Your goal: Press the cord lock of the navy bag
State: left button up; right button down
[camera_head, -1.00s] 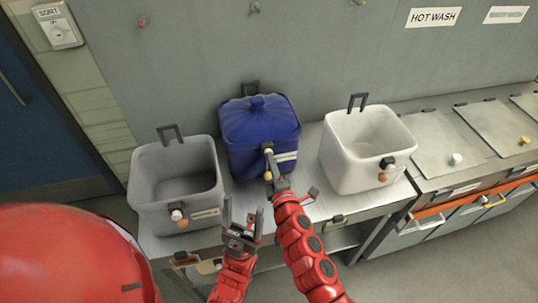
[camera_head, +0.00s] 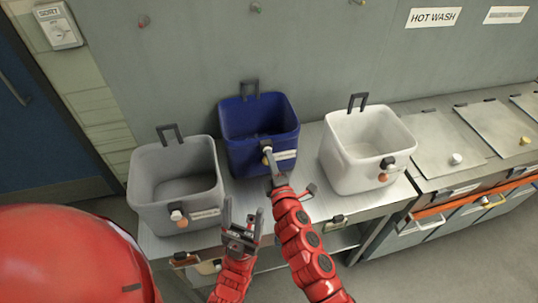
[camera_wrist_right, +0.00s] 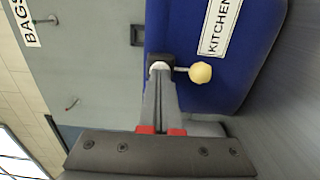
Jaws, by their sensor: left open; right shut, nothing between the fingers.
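The navy bag (camera_head: 258,117) stands between a grey bag and a white bag on the metal bench, its top open. Its cord lock (camera_wrist_right: 160,67), with a pale round knob (camera_wrist_right: 200,73) beside it, is on its front next to a white label reading KITCHEN (camera_wrist_right: 219,28). My right gripper (camera_head: 268,154) is shut and empty, with its tips at the cord lock; it also shows in the right wrist view (camera_wrist_right: 160,80). The tips partly hide the lock and appear to touch it. My left gripper (camera_head: 241,215) is open and empty in front of the bench, lower left of the right one.
The grey bag (camera_head: 150,195) stands left and the white bag (camera_head: 345,165) right, each open with its own cord lock in front. The bench (camera_head: 160,243) has a narrow free front strip. Lidded metal bins (camera_head: 437,150) stand at the right. A wall is close behind.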

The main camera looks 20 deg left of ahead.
dwell(0.6)
jog(key=v, duration=0.7)
dwell(0.6)
